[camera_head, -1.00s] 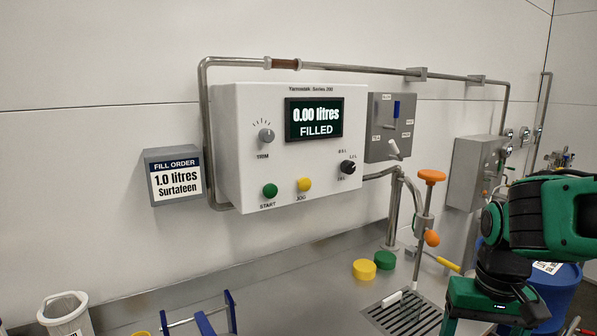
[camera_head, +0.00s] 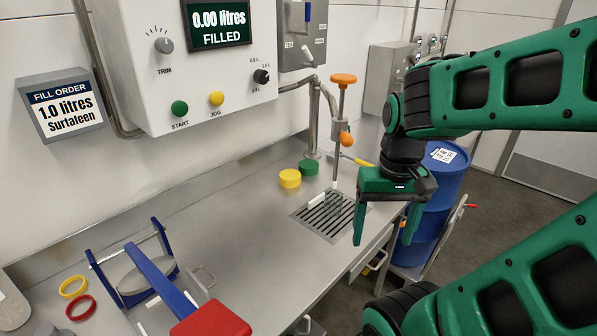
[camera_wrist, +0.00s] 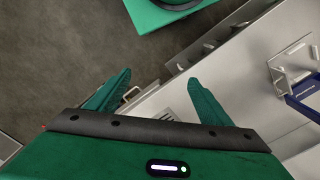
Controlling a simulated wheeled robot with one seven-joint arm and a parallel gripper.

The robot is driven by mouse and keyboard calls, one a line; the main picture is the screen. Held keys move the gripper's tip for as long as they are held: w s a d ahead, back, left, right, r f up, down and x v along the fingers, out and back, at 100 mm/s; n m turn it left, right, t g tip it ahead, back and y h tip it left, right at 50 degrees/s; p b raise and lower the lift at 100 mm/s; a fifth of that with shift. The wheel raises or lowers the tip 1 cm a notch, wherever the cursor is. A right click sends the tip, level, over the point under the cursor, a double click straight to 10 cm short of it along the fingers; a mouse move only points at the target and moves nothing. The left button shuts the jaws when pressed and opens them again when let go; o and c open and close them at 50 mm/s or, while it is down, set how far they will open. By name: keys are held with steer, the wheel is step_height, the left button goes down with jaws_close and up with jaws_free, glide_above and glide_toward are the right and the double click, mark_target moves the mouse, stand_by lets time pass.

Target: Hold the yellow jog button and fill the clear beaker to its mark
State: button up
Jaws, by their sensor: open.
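The yellow jog button (camera_head: 216,98) sits on the lower front of the white control box (camera_head: 150,60), right of the green start button (camera_head: 179,108). The box's display (camera_head: 217,22) reads 0.00 litres FILLED. I cannot make out a clear beaker in any view now. The filling spout (camera_head: 338,120) with orange handles stands over the drain grate (camera_head: 327,215). My gripper (camera_head: 382,240) is open and empty, pointing down near the bench's right edge, well apart from the button. In the wrist view its two fingers (camera_wrist: 155,95) are spread with nothing between them.
Yellow (camera_head: 290,178) and green (camera_head: 308,167) caps lie by the grate. A blue stand with a red-ended lever (camera_head: 160,275) and rings (camera_head: 78,305) are front left. A blue drum (camera_head: 437,195) stands right. The middle bench is clear.

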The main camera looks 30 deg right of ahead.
stand_by(0.3)
jaws_close()
stand_by(1.6)
